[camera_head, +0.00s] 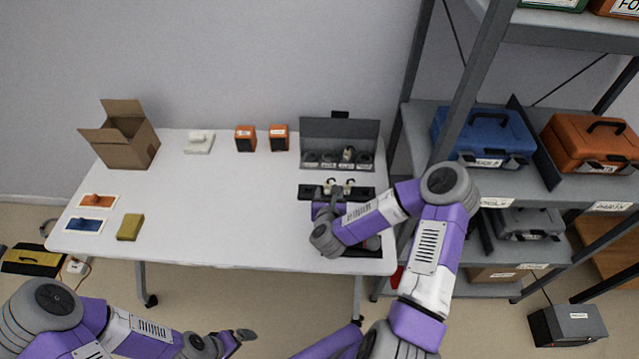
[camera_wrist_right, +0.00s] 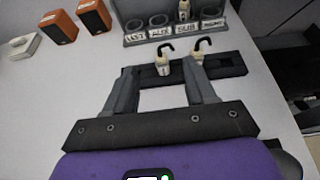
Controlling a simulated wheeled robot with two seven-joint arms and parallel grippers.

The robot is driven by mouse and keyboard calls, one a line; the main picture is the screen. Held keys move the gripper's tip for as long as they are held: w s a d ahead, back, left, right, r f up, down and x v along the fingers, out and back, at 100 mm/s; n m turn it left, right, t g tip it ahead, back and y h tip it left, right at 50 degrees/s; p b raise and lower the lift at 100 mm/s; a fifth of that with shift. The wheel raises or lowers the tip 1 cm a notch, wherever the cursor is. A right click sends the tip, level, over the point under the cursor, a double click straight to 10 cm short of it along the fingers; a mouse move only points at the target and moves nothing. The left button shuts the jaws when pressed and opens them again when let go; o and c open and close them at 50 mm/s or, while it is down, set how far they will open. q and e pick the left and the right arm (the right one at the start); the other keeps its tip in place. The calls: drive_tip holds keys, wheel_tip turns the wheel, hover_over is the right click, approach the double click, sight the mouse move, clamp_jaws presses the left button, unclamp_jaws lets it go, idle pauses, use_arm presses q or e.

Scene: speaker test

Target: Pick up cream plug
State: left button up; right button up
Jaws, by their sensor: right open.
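Two cream plugs with black hooked cables stand upright in a dark tray (camera_wrist_right: 228,64). In the right wrist view, the left plug (camera_wrist_right: 163,67) lies between the fingertips of my right gripper (camera_wrist_right: 160,68), which is open; I cannot tell if either finger touches it. The right plug (camera_wrist_right: 198,56) is just beyond the right fingertip. Both show small in the head view (camera_head: 349,187). A third cream plug (camera_wrist_right: 184,12) is in the labelled socket rack behind. My left gripper (camera_head: 238,338) is low, off the table's front edge; its jaws are unclear.
A grey panel (camera_head: 340,130) stands behind the round sockets. Two orange speakers (camera_head: 245,138), a white device (camera_head: 199,141), an open carton (camera_head: 128,140) and a yellow block (camera_head: 130,227) are on the white table (camera_head: 220,200). Shelving (camera_head: 412,135) stands close on the right.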

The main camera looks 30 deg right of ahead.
drive_tip(key=b, duration=0.4)
approach(328, 188)
drive_tip(key=shift+w+d+f, duration=0.25)
drive_tip(key=shift+w+f, duration=0.1)
drive_tip(key=shift+w, duration=0.2)
drive_tip(key=b+x, duration=0.1)
drive_tip(key=x, duration=0.6)
drive_tip(key=shift+w+d, duration=0.1)
drive_tip(key=shift+w, duration=0.2)
clamp_jaws()
